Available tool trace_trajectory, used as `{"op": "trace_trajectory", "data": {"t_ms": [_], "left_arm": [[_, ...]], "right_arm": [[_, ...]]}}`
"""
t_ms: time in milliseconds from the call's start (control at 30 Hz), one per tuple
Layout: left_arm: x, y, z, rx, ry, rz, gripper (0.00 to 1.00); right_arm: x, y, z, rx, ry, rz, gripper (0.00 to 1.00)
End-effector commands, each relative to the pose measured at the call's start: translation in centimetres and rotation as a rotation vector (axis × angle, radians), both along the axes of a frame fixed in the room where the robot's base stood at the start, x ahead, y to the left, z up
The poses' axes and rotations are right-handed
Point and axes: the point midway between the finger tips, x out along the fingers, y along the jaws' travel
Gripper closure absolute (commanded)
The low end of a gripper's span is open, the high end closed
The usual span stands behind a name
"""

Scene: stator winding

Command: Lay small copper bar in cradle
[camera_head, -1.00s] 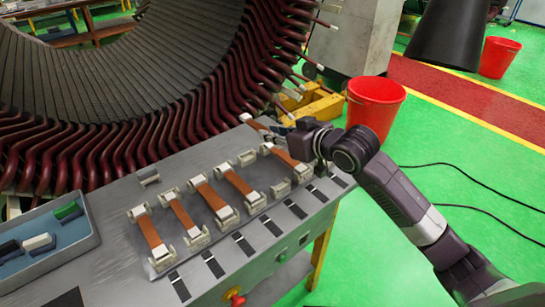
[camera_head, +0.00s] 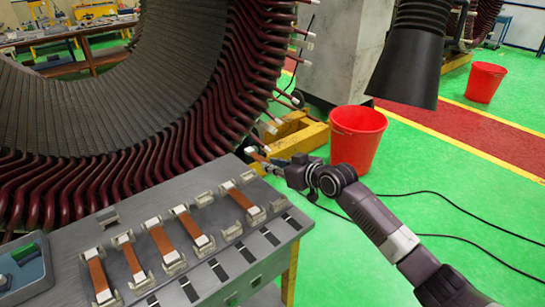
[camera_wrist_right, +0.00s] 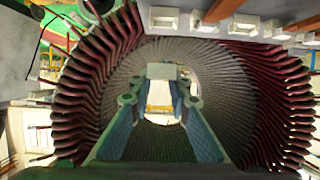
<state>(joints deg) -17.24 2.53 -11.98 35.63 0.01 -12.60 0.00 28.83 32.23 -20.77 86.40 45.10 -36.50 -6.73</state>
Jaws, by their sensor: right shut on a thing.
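My right gripper (camera_head: 277,162) is shut on a small copper bar (camera_head: 259,158) with a pale end, held near the table's far right edge. In the right wrist view my two blue fingers (camera_wrist_right: 160,103) close in on a pale block (camera_wrist_right: 162,71), likely the bar's end; the rest of the bar is hidden there. Pale cradles stand in pairs on the grey table (camera_head: 225,292). Several hold copper bars, such as one bar (camera_head: 241,198) near the right. One pair, with its near cradle (camera_head: 232,231), is empty, and so is the rightmost pair (camera_head: 279,205). My left gripper is out of view.
The large stator (camera_head: 150,140) with dark red coils rises right behind the table. A blue-grey tray (camera_head: 28,285) lies at the left. A red bucket (camera_head: 356,140) and a yellow stand (camera_head: 296,137) are beyond the table.

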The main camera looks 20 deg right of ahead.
Motion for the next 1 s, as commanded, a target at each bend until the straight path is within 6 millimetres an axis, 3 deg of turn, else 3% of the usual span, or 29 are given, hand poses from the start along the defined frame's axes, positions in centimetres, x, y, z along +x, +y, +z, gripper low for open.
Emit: {"op": "trace_trajectory", "data": {"t_ms": [200,333,467,733,1000], "left_arm": [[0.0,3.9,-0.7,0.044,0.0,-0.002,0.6],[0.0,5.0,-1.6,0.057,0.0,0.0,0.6],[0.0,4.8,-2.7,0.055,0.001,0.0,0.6],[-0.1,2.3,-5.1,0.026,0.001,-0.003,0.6],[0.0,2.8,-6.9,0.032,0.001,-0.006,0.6]], "right_arm": [[0.1,0.0,-0.9,0.001,-0.004,-0.001,1.0],[0.1,0.0,-1.9,0.001,-0.004,-0.001,1.0],[0.1,0.0,-3.2,0.001,-0.004,-0.001,1.0],[0.1,0.0,-5.8,0.002,-0.004,-0.001,1.0],[0.1,0.0,-8.5,0.002,-0.003,-0.001,1.0]]}}
